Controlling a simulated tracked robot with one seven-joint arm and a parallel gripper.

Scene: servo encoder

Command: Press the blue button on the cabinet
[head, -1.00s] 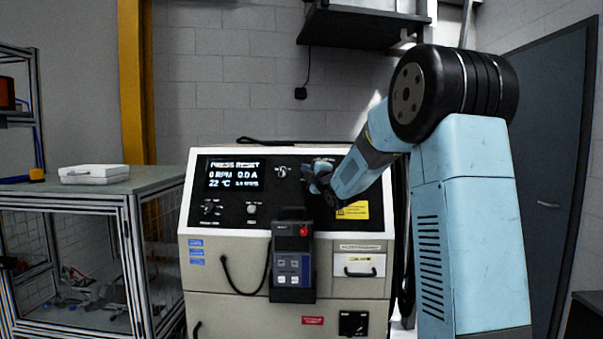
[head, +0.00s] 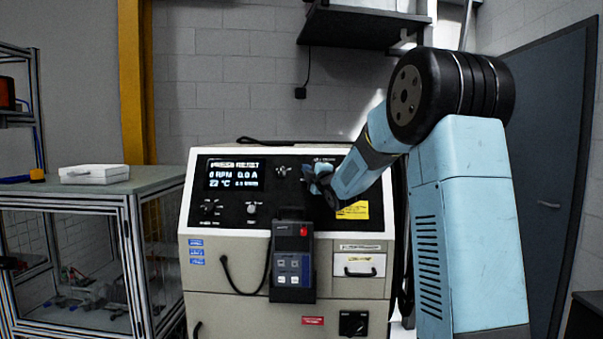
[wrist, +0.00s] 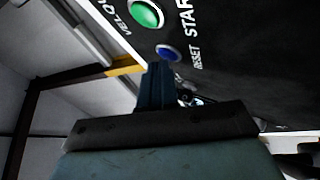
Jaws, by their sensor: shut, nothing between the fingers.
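The cabinet (head: 290,262) stands in the middle of the head view, with a black control panel on its sloped top. Its lit display (head: 236,175) has a top line too blurred to read surely, with "0 RPM" and "0.0 A" below. In the wrist view the blue button (wrist: 168,53) sits beside the label "RESET". In the head view my arm covers that part of the panel. My gripper (wrist: 157,70) is shut and empty, its fingertips close to the blue button. I cannot tell whether they touch it. In the head view my gripper (head: 312,180) is at the panel's upper right.
A green button (wrist: 146,13) sits beside the blue one, near the "START" label. A handheld pendant (head: 293,262) with a red button hangs on the cabinet front. A glass-sided enclosure (head: 130,200) with a white case (head: 95,174) on top stands left.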

